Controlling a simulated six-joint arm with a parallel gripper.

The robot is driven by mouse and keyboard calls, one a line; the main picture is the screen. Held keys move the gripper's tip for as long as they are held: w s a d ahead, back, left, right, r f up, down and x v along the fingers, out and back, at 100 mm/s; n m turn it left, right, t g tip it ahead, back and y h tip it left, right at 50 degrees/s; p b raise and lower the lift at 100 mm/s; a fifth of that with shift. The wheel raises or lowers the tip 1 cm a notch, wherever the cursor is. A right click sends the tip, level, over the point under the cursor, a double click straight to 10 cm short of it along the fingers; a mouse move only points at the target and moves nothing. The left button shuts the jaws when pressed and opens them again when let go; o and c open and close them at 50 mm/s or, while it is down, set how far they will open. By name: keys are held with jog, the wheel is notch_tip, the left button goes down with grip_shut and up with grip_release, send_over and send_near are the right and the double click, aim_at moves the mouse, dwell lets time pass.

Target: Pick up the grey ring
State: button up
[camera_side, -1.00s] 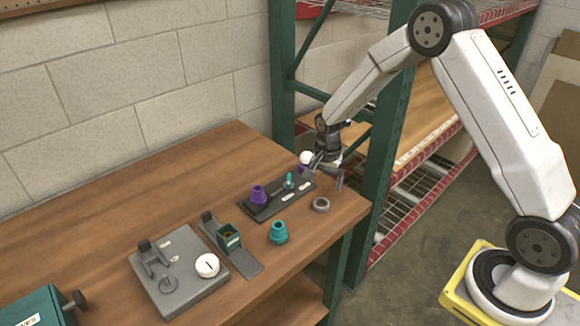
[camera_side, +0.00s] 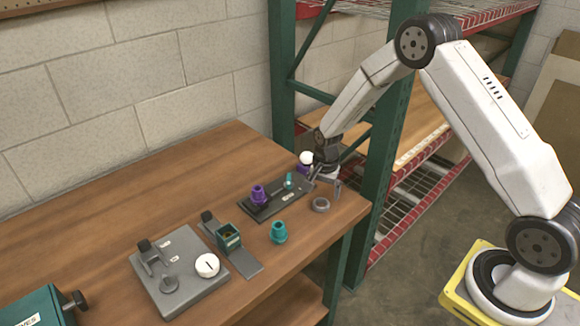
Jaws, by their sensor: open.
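The grey ring (camera_side: 320,204) lies flat on the wooden table near its right edge. My gripper (camera_side: 322,191) is open and points down just above the ring. Its fingers are apart and look empty. From this angle I cannot tell whether the fingertips reach down around the ring.
A dark tray (camera_side: 270,211) left of the ring holds a purple part (camera_side: 259,195), a small teal part (camera_side: 289,181) and a white bulb (camera_side: 306,158). A teal part (camera_side: 278,232) stands in front. A grey fixture plate (camera_side: 178,272) lies further left. A green rack post (camera_side: 385,150) rises behind.

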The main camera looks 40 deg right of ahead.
aim_at(321, 207)
jog(key=shift+w+f, duration=0.15)
jog(key=shift+f, duration=1.95)
jog(key=c, duration=1.2)
